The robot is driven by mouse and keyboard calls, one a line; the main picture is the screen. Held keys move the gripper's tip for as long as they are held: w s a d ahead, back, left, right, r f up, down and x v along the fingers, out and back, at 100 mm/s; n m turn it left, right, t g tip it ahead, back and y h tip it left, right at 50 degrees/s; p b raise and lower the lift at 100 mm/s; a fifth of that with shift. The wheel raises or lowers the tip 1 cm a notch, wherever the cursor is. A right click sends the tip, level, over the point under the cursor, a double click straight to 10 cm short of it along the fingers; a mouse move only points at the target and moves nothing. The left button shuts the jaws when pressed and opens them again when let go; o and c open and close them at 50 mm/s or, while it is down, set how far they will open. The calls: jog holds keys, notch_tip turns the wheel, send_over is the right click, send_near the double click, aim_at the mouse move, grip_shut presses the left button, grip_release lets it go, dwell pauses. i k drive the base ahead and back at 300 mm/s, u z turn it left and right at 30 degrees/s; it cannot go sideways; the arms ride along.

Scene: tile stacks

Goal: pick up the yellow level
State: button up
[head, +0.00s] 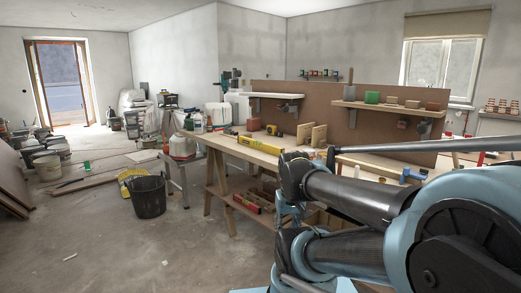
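A long yellow level (261,145) lies on the wooden workbench (225,143), near its front edge and left of my arm. I cannot make out my gripper's fingers in this view.
A yellow and black tape measure (274,130) and upright wooden pieces (313,135) stand behind the level. A black bucket (148,196) stands on the floor left of the bench. The concrete floor in the left foreground is mostly clear.

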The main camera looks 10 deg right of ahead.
aim_at(276, 151)
jog(key=z, duration=0.05)
jog(key=i, duration=1)
jog(key=u, duration=0.05)
